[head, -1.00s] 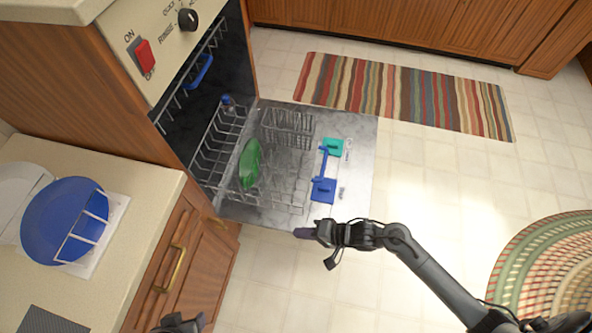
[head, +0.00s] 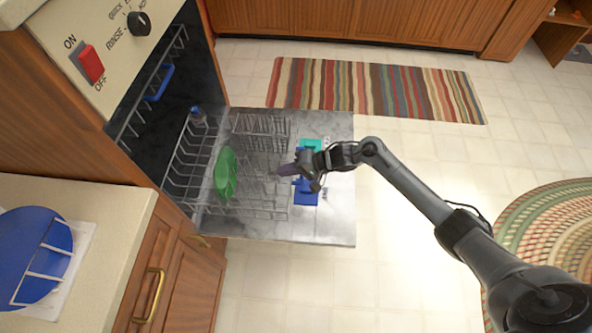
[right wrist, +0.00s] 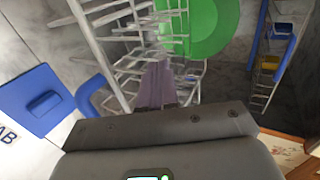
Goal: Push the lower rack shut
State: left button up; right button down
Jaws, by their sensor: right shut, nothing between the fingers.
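The dishwasher's lower rack (head: 262,126) is a grey wire rack pulled out over the open door. It holds a green plate (head: 226,173), which also shows in the right wrist view (right wrist: 208,25). My right gripper (head: 284,170) is shut and empty, at the front side of the rack beside its blue handle. The right wrist view shows the closed fingers (right wrist: 158,82) close to the rack wires (right wrist: 95,50); I cannot tell if they touch. The arm hides part of the handle. My left gripper is out of view.
The open door (head: 335,220) lies flat, with blue and teal parts at the rack's front. An upper rack (head: 140,117) sits inside the dishwasher. The counter with a blue plate (head: 30,250) is at left. Open floor lies right of the door.

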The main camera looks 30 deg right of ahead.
aim_at(266, 175)
jog(key=shift+b+x, duration=0.65)
jog(key=shift+x, duration=1.45)
